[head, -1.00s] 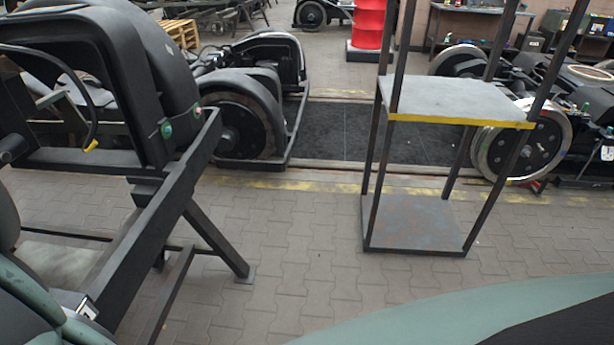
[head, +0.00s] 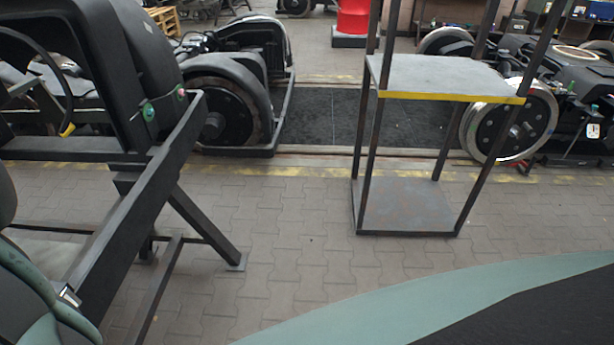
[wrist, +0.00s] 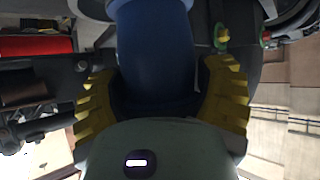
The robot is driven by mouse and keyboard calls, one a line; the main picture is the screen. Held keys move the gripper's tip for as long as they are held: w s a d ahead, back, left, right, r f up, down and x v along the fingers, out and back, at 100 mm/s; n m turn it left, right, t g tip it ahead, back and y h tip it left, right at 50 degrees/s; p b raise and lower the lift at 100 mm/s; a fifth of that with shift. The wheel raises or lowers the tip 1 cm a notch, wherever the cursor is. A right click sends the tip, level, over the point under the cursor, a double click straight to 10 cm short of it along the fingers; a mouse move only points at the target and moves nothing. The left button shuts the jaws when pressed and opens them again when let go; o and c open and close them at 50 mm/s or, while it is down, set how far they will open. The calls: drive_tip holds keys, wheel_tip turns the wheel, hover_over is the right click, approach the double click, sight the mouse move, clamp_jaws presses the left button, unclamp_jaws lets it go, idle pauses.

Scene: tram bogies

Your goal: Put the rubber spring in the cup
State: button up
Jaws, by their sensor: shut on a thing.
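In the wrist view, my gripper (wrist: 162,85) has yellow ridged fingers closed on either side of a dark blue, rounded thing (wrist: 155,50), which I take to be the rubber spring. Its lower part is in deep shadow between the fingers, so the contact is hard to see. My gripper does not show in the head view. I cannot make out the cup in either view.
A two-shelf metal stand (head: 440,78) with a yellow edge is at right. Wheelsets (head: 508,130) and a red drum (head: 352,18) are behind. The paved floor between (head: 290,230) is clear.

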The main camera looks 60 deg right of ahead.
drive_tip(key=shift+w+a+f+p, duration=0.25)
drive_tip(key=shift+w+a+f, duration=0.25)
drive_tip(key=shift+w, duration=0.2)
drive_tip(key=shift+w+a+f+p, duration=0.3)
drive_tip(key=shift+w+a+f, duration=0.1)
drive_tip(key=shift+w+f, duration=0.25)
drive_tip(key=shift+w+a+f+p, duration=0.25)
drive_tip(key=shift+w+a+f, duration=0.25)
drive_tip(key=shift+w, duration=0.2)
drive_tip(key=shift+d+f, duration=0.1)
drive_tip(key=shift+f, duration=0.2)
drive_tip(key=shift+w+f, duration=0.1)
drive_tip(key=shift+f, duration=0.05)
drive_tip(key=o, duration=1.2)
drive_tip(key=shift+o, duration=0.2)
drive_tip(key=shift+d+r, duration=0.4)
drive_tip(key=shift+d, duration=0.05)
drive_tip(key=b+v, duration=0.1)
drive_tip(key=v, duration=1)
drive_tip(key=shift+b, duration=0.35)
drive_tip(key=shift+d, duration=0.1)
